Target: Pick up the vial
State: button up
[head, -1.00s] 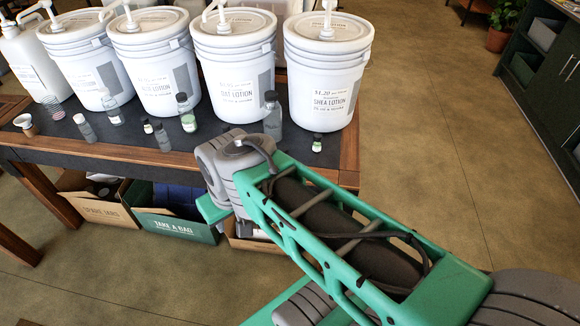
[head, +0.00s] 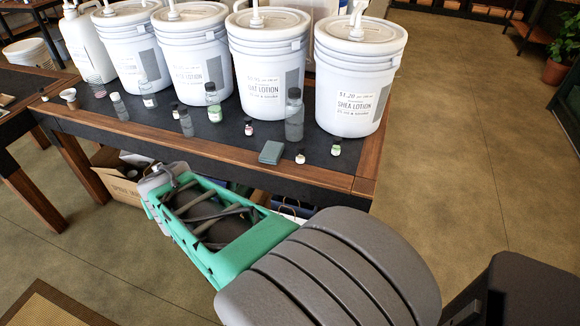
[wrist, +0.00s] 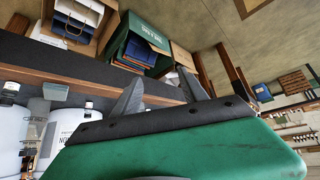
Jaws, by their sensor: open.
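Several small vials and bottles stand on the dark tabletop in front of the buckets in the head view. They include a green-labelled vial (head: 336,147), a pale one with a dark cap (head: 300,157), a pinkish-labelled one (head: 248,127) and a small dark-capped one (head: 175,111). I cannot tell which is the task's vial. My gripper (wrist: 161,92) shows in the wrist view as two dark pointed fingers, spread apart with nothing held between them. The head view does not show the fingers clearly; my green arm lies low in front of the table.
White lotion buckets (head: 350,80) line the back of the table (head: 215,150). A tall grey bottle (head: 294,118) and a grey-green block (head: 271,152) stand near the small vials. Open boxes sit below the table, including a green one (wrist: 140,45).

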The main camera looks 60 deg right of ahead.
jog(key=d+f+m+h+b, duration=0.35)
jog(key=d+f, duration=0.25)
jog(key=d, duration=0.6)
jog(key=m+g+h+b, duration=0.1)
jog(key=m+h+b, duration=0.5)
jog(key=h, duration=0.4)
send_near(300, 150)
jog(key=shift+n, duration=0.35)
jog(key=d, duration=0.2)
jog(key=d+f+b, duration=0.1)
jog(key=d, duration=0.1)
jog(key=shift+w, duration=0.35)
jog(key=x, duration=0.7)
jog(key=shift+w+r, duration=0.3)
jog(key=shift+r, duration=0.1)
jog(key=shift+d, duration=0.1)
jog(key=shift+c, duration=0.3)
grip_shut()
jog(key=shift+w, duration=0.1)
